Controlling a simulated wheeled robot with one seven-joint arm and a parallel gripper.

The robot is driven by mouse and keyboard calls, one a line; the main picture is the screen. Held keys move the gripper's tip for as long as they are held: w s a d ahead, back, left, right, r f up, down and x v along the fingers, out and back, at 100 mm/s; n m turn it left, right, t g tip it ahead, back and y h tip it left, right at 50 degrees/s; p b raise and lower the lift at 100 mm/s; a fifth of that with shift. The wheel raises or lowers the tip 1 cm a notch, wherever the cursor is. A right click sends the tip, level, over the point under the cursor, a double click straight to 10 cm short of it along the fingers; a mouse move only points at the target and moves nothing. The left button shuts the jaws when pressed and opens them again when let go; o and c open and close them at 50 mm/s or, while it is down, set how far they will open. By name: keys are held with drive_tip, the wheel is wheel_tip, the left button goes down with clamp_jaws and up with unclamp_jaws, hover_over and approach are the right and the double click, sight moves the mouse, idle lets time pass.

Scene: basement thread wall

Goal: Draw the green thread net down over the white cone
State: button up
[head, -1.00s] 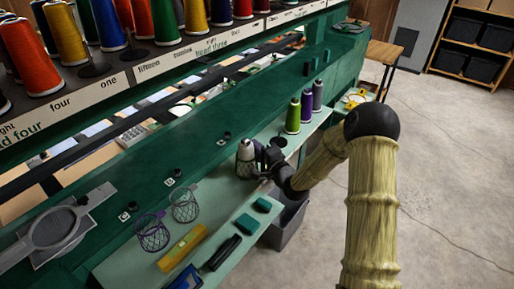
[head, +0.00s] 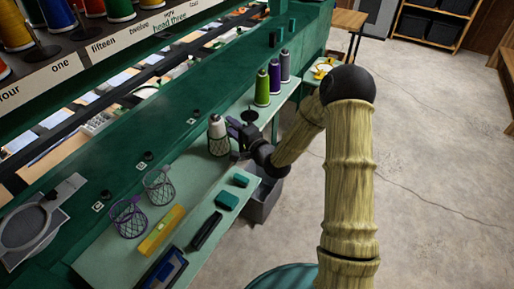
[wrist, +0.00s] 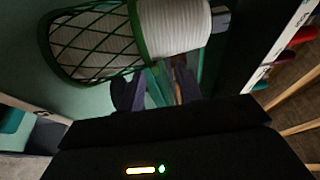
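The white cone (head: 216,128) stands upright on the pale green shelf. The green thread net (head: 218,147) is around its lower part, and the cone's upper part sticks out above the net's rim. In the wrist view the net (wrist: 85,47) lies around the white cone (wrist: 172,25), with the green rim circling it. My gripper (head: 236,138) is beside the cone and net, on their right. Whether a finger touches the rim is unclear.
Green, purple and grey cones (head: 274,75) stand farther along the shelf. A purple net (head: 128,217) and a grey net (head: 158,187) stand nearer, by a yellow level (head: 161,231), a black item (head: 206,230) and teal blocks (head: 227,200). A grey bin (head: 262,197) is below.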

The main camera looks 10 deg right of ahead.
drive_tip(key=b+v, duration=0.2)
drive_tip(key=v, duration=1.2)
drive_tip(key=shift+s, duration=0.25)
drive_tip(key=s+d+r+n+g+h+p, duration=0.2)
drive_tip(key=s+n+g+h, duration=0.2)
drive_tip(key=s, duration=0.4)
drive_tip(key=s+d+r+n+g+h+p, duration=0.3)
drive_tip(key=s+n+g+h, duration=0.2)
drive_tip(key=s+n+g, duration=0.2)
drive_tip(key=shift+s+n+g+h, duration=0.3)
drive_tip(key=shift+s+g, duration=0.2)
drive_tip(key=shift+g, duration=0.3)
drive_tip(key=shift+d, duration=0.1)
idle(0.9)
